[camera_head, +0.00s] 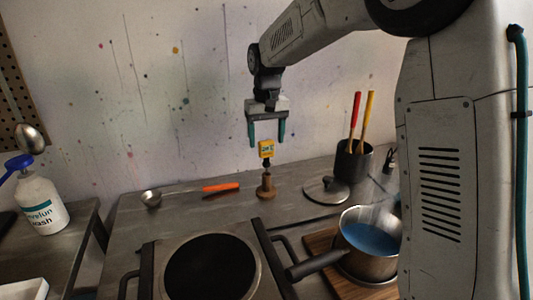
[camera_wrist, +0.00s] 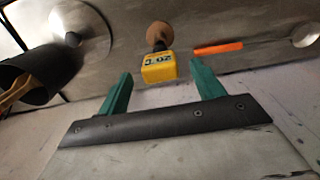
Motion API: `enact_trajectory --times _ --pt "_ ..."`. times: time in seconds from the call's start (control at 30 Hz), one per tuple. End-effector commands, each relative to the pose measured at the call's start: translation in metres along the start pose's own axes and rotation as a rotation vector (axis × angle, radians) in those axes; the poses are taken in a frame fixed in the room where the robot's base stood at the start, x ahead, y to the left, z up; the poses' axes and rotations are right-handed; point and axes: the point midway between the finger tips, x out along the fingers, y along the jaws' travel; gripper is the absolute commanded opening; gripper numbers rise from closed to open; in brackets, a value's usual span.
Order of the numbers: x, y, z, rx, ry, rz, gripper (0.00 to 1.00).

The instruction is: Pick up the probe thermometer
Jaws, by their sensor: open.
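The probe thermometer (camera_head: 266,150) has a yellow head with a small display. It stands upright in a brown holder (camera_head: 266,187) on the metal counter. My gripper (camera_head: 267,143) is open, pointing down, with its teal fingers on either side of the yellow head in the head view. In the wrist view the yellow head (camera_wrist: 158,67) shows between and beyond the two fingertips (camera_wrist: 160,70), with no visible contact. The display there reads about 20. The probe's lower part is hidden in the holder.
An orange-handled ladle (camera_head: 221,187) lies left of the holder. A pot lid (camera_head: 326,190) and a dark utensil pot (camera_head: 354,163) stand to the right. A saucepan of blue liquid (camera_head: 371,240) and a hotplate (camera_head: 210,266) are in front. A wash bottle (camera_head: 42,203) is far left.

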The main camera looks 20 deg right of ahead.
Motion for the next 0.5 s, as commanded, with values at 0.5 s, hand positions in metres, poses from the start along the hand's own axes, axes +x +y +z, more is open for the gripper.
enact_trajectory --times 0.5 --pt "0.028 -0.001 0.0 0.0 0.0 0.0 0.56"
